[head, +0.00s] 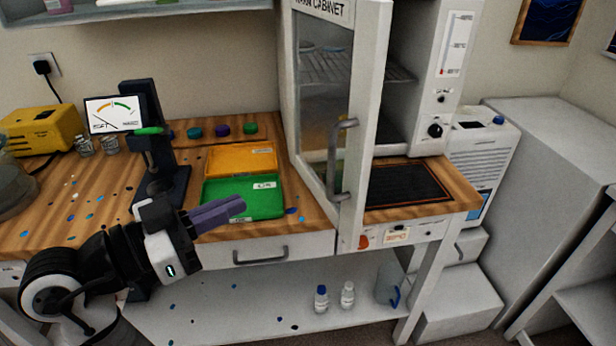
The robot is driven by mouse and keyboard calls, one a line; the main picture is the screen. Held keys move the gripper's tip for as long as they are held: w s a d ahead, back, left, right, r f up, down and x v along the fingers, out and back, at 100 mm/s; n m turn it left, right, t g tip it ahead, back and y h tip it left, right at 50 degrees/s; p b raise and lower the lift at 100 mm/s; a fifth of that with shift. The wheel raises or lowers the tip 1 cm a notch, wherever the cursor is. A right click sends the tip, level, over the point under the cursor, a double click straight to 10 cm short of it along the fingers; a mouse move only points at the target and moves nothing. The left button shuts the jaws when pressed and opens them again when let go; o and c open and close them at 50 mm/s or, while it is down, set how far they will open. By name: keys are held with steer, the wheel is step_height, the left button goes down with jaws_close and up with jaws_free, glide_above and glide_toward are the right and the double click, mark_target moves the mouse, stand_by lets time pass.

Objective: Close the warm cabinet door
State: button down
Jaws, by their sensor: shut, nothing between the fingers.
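The warm cabinet (421,60) stands on the right part of the wooden bench. Its white-framed glass door (322,109) is swung open toward me and to the left, so part of the inside with a wire shelf shows. The door carries a grey bar handle (339,160) on its right side. My gripper (240,205) is shut and empty. It is to the left of the door and apart from it, in front of the green tray.
A green tray (215,206) and an orange tray (215,160) lie left of the door. A black stand with a dial gauge (113,115) is behind my arm. A dark mat (412,186) lies before the cabinet. Bottles (321,299) stand on the lower shelf.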

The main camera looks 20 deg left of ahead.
steer(key=d+p+x, duration=0.1)
steer(key=p+x, duration=0.4)
steer(key=x, duration=0.8)
steer(key=shift+f+g, duration=0.3)
steer(key=shift+f, duration=0.1)
steer(key=shift+w+d, duration=0.1)
steer(key=shift+w+d, duration=0.1)
